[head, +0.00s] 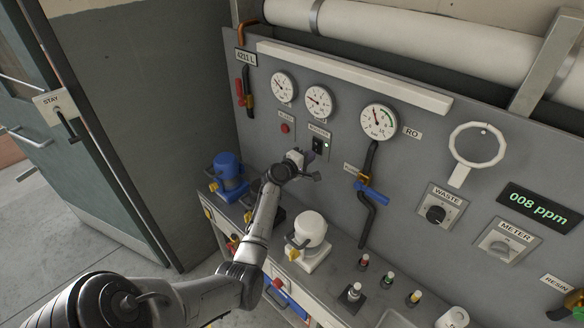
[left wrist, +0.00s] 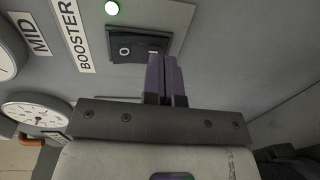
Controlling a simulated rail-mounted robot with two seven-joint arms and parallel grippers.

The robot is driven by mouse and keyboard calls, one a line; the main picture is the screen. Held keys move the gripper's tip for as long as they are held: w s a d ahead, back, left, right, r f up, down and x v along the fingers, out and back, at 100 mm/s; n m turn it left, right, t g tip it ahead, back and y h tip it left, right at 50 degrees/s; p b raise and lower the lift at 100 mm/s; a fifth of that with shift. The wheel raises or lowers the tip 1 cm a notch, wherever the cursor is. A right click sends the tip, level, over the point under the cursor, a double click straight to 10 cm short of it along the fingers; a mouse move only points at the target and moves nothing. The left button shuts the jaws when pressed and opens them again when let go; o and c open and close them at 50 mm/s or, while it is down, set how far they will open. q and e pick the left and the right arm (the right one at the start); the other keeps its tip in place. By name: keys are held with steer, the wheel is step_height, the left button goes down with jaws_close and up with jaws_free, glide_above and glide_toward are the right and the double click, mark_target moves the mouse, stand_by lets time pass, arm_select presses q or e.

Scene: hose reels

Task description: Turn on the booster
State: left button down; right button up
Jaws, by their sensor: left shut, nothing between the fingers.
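The booster switch (head: 317,144) is a black rocker on a plate on the grey panel, under a small label. In the left wrist view the rocker (left wrist: 130,47) shows an "O" mark on its left part, beside the "BOOSTER" label (left wrist: 72,35). My left gripper (head: 311,155) is shut and empty at the switch. Its purple fingertips (left wrist: 165,60) overlap the right end of the rocker in the left wrist view and hide part of it. I cannot tell whether they touch it. My right gripper is not in view.
Round gauges (head: 319,101) hang above the switch. A red lamp (head: 285,128) is to its left. A blue-handled valve (head: 372,192) on a dark pipe is to its right. A blue pump (head: 228,176) and a white pump (head: 308,238) stand on the counter below.

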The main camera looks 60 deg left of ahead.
arm_select(q)
steer(key=f+v, duration=0.2)
steer(key=v, duration=1)
steer(key=shift+s+f, duration=0.2)
steer(key=shift+f, duration=0.15)
